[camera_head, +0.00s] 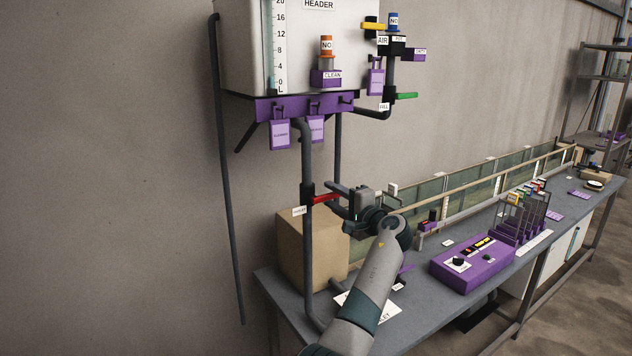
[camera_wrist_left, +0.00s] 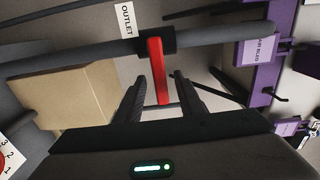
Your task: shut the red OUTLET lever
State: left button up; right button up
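The red OUTLET lever (camera_head: 324,198) sits on a black valve body on the grey vertical pipe below the header tank. It sticks out to the right, crosswise to the pipe. In the left wrist view the red lever (camera_wrist_left: 158,66) points down toward my gripper from the valve, beside a white OUTLET tag (camera_wrist_left: 127,21). My left gripper (camera_head: 333,197) is open, its fingers pointing at the pipe. In the left wrist view its two dark fingers (camera_wrist_left: 160,88) stand on either side of the lever's free end, with gaps showing. My right gripper is not in view.
A cardboard box (camera_head: 296,252) stands on the bench behind the pipe. The header tank (camera_head: 285,45) with a purple bracket (camera_head: 290,109) and hanging tags is above. A green lever (camera_head: 405,96) and yellow lever (camera_head: 374,26) sit higher right. A purple control box (camera_head: 470,268) is on the bench.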

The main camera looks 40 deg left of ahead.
pick_arm(q)
jog(key=shift+d, duration=0.15)
jog(key=shift+s+d+r, duration=0.1)
jog(key=shift+s+d, duration=0.1)
jog(key=shift+d, duration=0.35)
jog(key=shift+p+v, duration=0.4)
jog(key=shift+v, duration=2.45)
jog(key=b+v, duration=0.7)
jog(key=v, duration=1)
jog(key=shift+b, duration=0.35)
